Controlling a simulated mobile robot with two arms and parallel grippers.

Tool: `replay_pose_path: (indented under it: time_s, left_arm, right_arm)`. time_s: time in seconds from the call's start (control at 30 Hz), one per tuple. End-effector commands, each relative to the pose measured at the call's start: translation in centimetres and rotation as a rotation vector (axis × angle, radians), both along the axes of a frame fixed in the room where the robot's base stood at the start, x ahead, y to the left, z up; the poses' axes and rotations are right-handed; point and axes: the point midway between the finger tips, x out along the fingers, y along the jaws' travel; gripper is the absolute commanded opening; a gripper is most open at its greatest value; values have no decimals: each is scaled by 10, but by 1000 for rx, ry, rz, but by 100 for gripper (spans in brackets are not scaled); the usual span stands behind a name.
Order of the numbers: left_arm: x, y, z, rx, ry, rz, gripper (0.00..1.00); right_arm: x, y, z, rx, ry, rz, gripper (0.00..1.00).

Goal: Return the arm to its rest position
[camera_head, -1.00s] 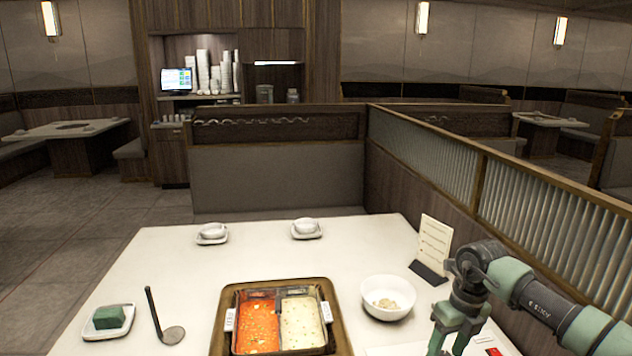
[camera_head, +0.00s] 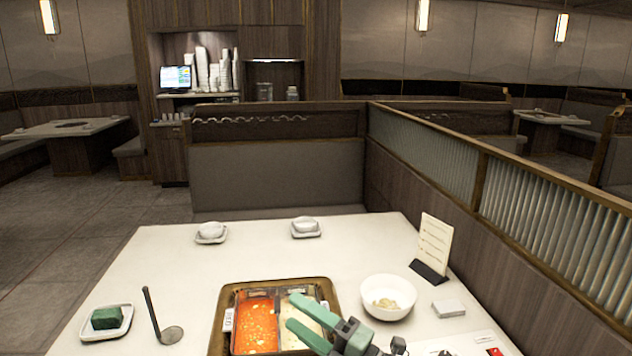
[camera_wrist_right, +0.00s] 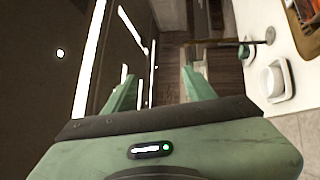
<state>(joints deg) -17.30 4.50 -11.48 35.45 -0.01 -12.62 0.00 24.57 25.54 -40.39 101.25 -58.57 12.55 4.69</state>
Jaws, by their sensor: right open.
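My right gripper (camera_head: 292,310) reaches in from the lower right in the head view. Its two green fingers are spread apart over the right half of the hot pot (camera_head: 332,294), hiding part of the pale broth. In the right wrist view its fingers (camera_wrist_right: 158,73) are apart with nothing held between them. My left gripper is not in the head view. The pot has red broth (camera_head: 257,322) on its left and pale broth (camera_head: 287,306) on its right.
A white bowl (camera_head: 388,285) stands right of the pot, near a small pale box (camera_head: 448,308) and a menu stand (camera_head: 434,245). A ladle (camera_head: 171,335) and a dish (camera_head: 88,333) with a green block (camera_head: 107,318) lie left.

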Motion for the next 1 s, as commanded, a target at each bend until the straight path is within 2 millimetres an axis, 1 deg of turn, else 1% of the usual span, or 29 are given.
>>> replay_pose_path:
  time_s: [0.03,0.07,0.1,0.17,0.2,0.27,0.3,0.37,0.4,0.43,0.47,0.5,0.6,0.63,0.7,0.77,0.8,0.97,1.0]
  left_arm:
    - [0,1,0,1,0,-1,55]
    - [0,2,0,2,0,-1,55]
    - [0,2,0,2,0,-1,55]
    - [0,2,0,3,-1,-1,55]
    - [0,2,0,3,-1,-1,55]
    - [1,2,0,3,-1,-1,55]
    - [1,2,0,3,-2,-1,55]
    - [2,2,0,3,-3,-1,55]
    - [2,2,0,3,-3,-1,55]
    - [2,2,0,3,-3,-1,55]
    - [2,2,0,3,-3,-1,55]
    - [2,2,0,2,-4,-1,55]
    - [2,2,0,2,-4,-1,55]
    - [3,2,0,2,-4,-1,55]
    - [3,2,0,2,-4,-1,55]
    - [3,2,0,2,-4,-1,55]
    - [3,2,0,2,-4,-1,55]
    - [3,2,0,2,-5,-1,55]
    - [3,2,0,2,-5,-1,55]
  right_arm:
    - [1,-16,4,133,86,-102,55]
    - [4,-29,5,205,139,-166,55]
    - [7,-49,3,296,216,-254,55]
    - [9,-81,-11,417,342,-389,55]
    - [6,-102,-24,490,434,-478,55]
    - [-3,-133,-52,584,580,-611,55]
    - [-13,-153,-73,636,683,-700,55]
    - [-34,-178,-106,699,836,-823,55]
    - [-52,-191,-128,730,936,-897,55]
    - [-66,-200,-143,748,1009,-950,55]
    - [-81,-207,-157,761,1079,-999,55]
    - [-100,-214,-174,773,1163,-1055,55]
    - [-145,-225,-204,784,1341,-1166,55]
    - [-157,-227,-211,785,1385,-1191,55]
    - [-183,-230,-223,781,1479,-1243,55]
    - [-204,-231,-232,775,1551,-1281,55]
    - [-218,-232,-237,769,1596,-1306,55]
    - [-268,-232,-249,740,1759,-1382,55]
    - [-281,-232,-251,730,1798,-1400,55]
